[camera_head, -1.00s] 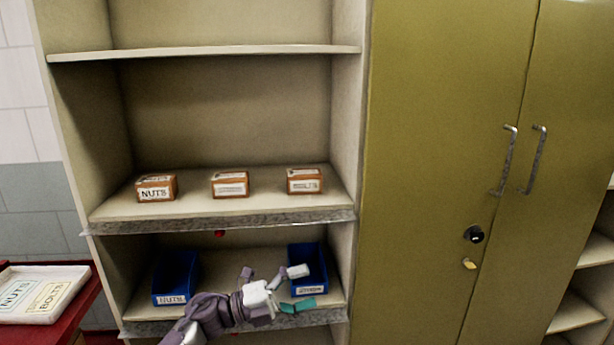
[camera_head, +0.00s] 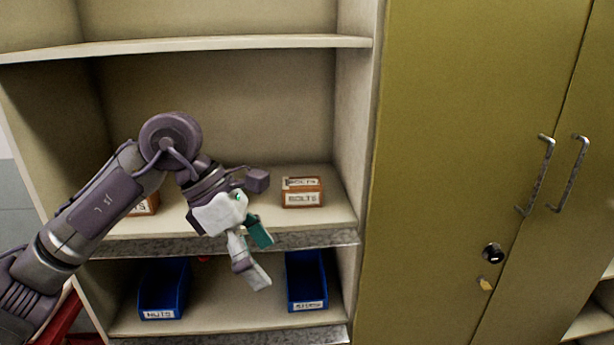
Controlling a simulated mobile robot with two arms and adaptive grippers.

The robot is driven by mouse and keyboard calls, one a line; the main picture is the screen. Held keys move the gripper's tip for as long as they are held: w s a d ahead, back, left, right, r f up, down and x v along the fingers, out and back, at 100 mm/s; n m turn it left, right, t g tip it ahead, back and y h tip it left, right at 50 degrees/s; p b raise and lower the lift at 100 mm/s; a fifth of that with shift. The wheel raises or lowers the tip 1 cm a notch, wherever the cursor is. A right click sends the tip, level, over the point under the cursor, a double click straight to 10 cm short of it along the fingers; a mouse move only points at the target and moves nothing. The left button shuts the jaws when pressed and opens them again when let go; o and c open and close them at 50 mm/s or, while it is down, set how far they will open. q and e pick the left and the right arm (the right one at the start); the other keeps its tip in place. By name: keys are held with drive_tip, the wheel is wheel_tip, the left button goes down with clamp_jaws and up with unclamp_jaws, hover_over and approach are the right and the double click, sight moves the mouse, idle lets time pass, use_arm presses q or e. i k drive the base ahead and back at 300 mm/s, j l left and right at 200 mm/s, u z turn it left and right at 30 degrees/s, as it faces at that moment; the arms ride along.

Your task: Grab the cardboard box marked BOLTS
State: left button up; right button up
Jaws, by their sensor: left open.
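The cardboard box marked BOLTS (camera_head: 302,192) is a small brown box with white labels. It sits upright at the right end of the middle shelf in the head view. My left gripper (camera_head: 259,255) is open and empty, left of and below the box in the picture, in front of the shelf edge. Its fingers point down and to the right, one with a teal pad and one with a pale pad. It is apart from the box. My right gripper is not in view.
Another cardboard box (camera_head: 147,206) is partly hidden behind my left arm. Blue bins marked NUTS (camera_head: 163,290) and one with an unclear label (camera_head: 306,281) stand on the lower shelf (camera_head: 235,309). The upper shelf (camera_head: 200,44) overhangs. A closed olive cabinet (camera_head: 440,170) stands right.

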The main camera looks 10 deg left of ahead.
sight(301, 192)
drive_tip(key=i, duration=1.05)
